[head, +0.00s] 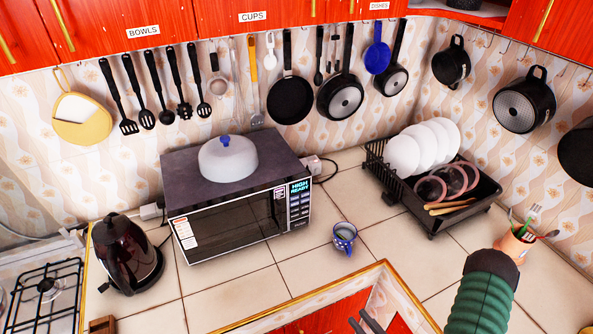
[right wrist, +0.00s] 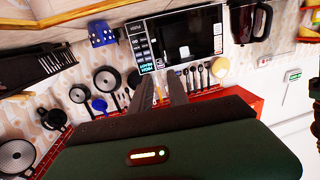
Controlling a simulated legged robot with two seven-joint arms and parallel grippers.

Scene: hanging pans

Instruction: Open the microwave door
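The microwave (head: 235,215) stands on the tiled counter, with a dark top, a dark window and a lit control panel (head: 300,203) at its right end. Its door (head: 235,225) looks closed. It shows upside down in the right wrist view (right wrist: 180,38). A whitish domed lid with a blue knob (head: 228,158) sits on top. My right gripper (head: 365,322) shows only as dark fingertips at the bottom edge of the head view, in front of the counter and apart from the microwave. In the right wrist view its fingers (right wrist: 160,90) are apart and empty. My left gripper is out of view.
A blue mug (head: 344,238) stands right of the microwave's front, and a dark kettle (head: 126,253) stands left. A black dish rack (head: 432,185) with plates is at the right. Pans and utensils hang behind. A green ribbed cylinder (head: 482,295) is at lower right.

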